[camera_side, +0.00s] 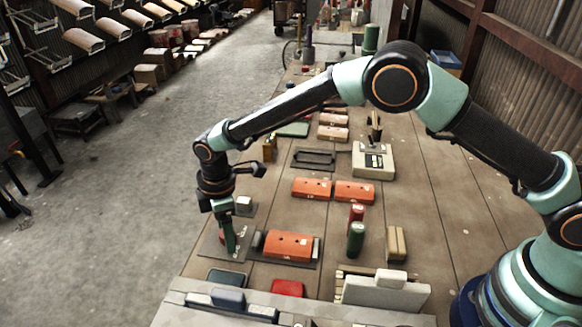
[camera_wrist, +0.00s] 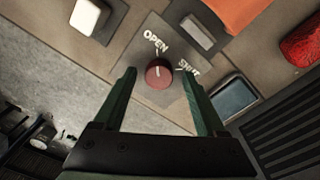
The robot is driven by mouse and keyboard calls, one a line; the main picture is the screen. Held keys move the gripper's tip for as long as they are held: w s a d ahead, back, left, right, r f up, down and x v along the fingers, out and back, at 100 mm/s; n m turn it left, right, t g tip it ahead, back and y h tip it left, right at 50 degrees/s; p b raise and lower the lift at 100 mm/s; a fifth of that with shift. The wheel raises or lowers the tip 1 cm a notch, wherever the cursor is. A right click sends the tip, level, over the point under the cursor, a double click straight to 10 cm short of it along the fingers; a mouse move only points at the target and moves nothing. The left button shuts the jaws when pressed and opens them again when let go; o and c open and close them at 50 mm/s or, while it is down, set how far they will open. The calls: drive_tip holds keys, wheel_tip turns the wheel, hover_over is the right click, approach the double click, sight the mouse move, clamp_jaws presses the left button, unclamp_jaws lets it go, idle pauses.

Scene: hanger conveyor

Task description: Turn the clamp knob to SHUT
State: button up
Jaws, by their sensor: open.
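The clamp knob (camera_wrist: 158,73) is a small round red knob on a grey plate (camera_wrist: 163,35) marked OPEN and SHUT in the wrist view. A pale line on the knob points up, nearer the word OPEN than SHUT. My gripper (camera_wrist: 158,71) is open, with one green finger on each side of the knob and a gap showing on both sides. In the side view my gripper (camera_side: 229,240) points down over the plate (camera_side: 210,243), and its fingers hide the knob. Beside the plate, an orange block (camera_side: 288,245) sits between grey clamp jaws (camera_side: 316,250).
A white block (camera_side: 243,203) on a dark pad lies behind the plate. A dark green tray (camera_side: 227,278) and a red object (camera_side: 288,288) lie in front. Red and green cylinders (camera_side: 356,238) stand to the right. The bench's left edge is close to the plate.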

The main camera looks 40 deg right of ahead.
clamp_jaws()
drive_tip(key=shift+m, duration=0.3)
drive_tip(key=m, duration=0.8)
drive_tip(key=shift+a, duration=0.1)
drive_tip(key=m, duration=0.3)
drive_tip(key=shift+m+g, duration=0.3)
drive_tip(key=m, duration=0.4)
idle(0.5)
